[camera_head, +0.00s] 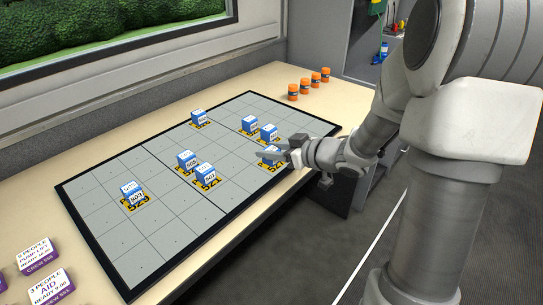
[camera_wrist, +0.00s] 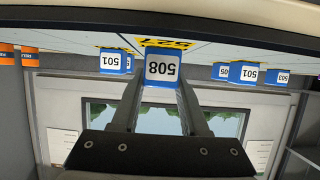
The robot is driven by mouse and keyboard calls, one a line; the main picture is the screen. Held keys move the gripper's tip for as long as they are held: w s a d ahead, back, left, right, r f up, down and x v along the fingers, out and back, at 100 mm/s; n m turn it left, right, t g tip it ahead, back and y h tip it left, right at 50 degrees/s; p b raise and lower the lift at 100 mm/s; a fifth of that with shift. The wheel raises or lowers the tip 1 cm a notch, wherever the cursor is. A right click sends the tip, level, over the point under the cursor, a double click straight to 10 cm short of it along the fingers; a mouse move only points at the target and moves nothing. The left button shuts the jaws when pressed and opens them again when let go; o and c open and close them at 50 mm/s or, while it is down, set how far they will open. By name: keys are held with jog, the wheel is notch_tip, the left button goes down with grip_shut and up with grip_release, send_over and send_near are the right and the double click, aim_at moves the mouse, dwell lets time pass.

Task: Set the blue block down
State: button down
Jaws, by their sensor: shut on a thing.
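The blue block (camera_wrist: 162,68), with a white face reading 508, is between the two fingers of my gripper (camera_wrist: 160,97) in the wrist view, which is upside down. My gripper (camera_head: 270,155) is shut on it. In the head view the block (camera_head: 272,150) is partly hidden by the fingers, at the right-hand edge of the gridded grey board (camera_head: 140,240). A yellow-and-black marker (camera_head: 268,164) shows directly under the block. I cannot tell whether the block touches the board or is slightly above it.
Two blue blocks (camera_head: 250,124) (camera_head: 269,132) stand just behind my gripper. Others stand farther left, including a pair (camera_head: 187,160) (camera_head: 205,173) and single ones (camera_head: 199,117) (camera_head: 132,194). Several orange cylinders (camera_head: 304,86) stand beyond the board. Purple-based cards (camera_head: 48,287) lie at bottom left.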

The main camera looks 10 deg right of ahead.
jog(key=shift+f, duration=0.2)
jog(key=shift+c, duration=2.1)
grip_release()
jog(key=shift+r, duration=0.2)
jog(key=p+v, duration=0.5)
jog(key=v, duration=0.7)
jog(key=shift+f, duration=0.15)
